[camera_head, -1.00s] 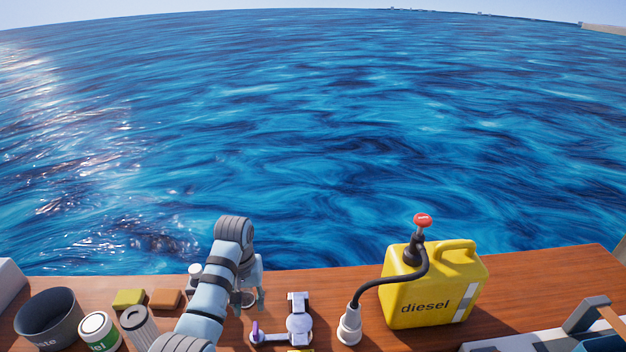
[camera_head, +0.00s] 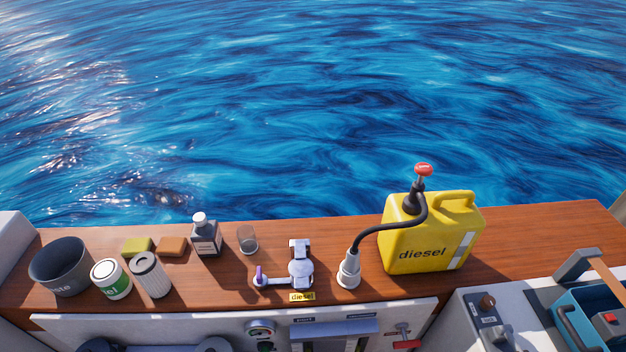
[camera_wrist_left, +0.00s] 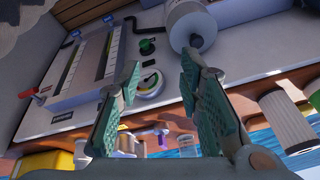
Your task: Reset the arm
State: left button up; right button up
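My left gripper (camera_wrist_left: 159,65) shows in the left wrist view with its two green-padded fingers apart and nothing between them. It is in front of the panel (camera_wrist_left: 215,80) below the wooden shelf, which appears upside down or steeply tilted in this view. A round gauge (camera_wrist_left: 150,86) and a green knob (camera_wrist_left: 147,46) lie behind the fingers. My left arm does not show in the head view now. My right gripper is in neither view.
The wooden shelf (camera_head: 330,222) carries a dark bin (camera_head: 60,268), cans, a bottle (camera_head: 206,236), a glass (camera_head: 247,240), a white valve fitting (camera_head: 300,266) and a yellow diesel canister (camera_head: 425,235) with a hose. A blue toolbox (camera_head: 590,320) sits at the right.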

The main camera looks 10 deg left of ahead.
pick_arm(q)
notch_tip(320, 180, down, 10)
jog(key=a, duration=0.1)
jog(key=s+a+f+g, duration=0.1)
jog(key=s+f+g, duration=0.1)
jog(key=s+f, duration=1.4)
notch_tip(320, 180, down, 2)
jog(key=shift+a+f, duration=0.15)
jog(key=shift+f, duration=0.05)
